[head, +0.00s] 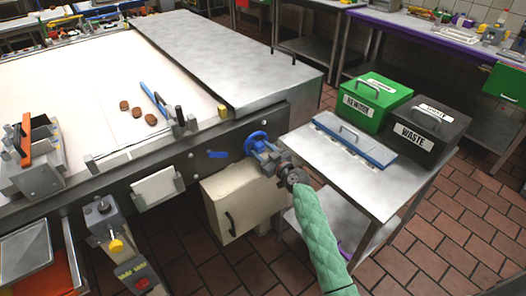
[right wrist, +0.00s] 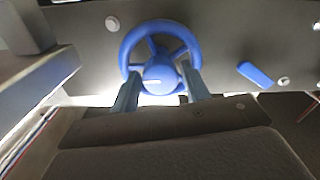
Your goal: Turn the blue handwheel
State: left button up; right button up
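The blue handwheel (head: 255,140) is mounted on the dark front side of the machine. My right gripper (head: 268,154) is right at the wheel, its arm in a green sleeve coming up from below. In the right wrist view the handwheel (right wrist: 160,34) shows its round rim, spokes and hub with a small white mark. The two fingers of my right gripper (right wrist: 165,76) are spread apart, one on each side below the hub, with their tips at the lower rim. I cannot tell if they touch it. My left gripper is not in view.
A blue lever (head: 217,154) sits left of the wheel; it also shows in the right wrist view (right wrist: 256,75). A cream box (head: 240,199) hangs below.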

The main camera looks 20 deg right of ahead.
jog(key=c, duration=0.6)
jog(key=shift+m, duration=0.3)
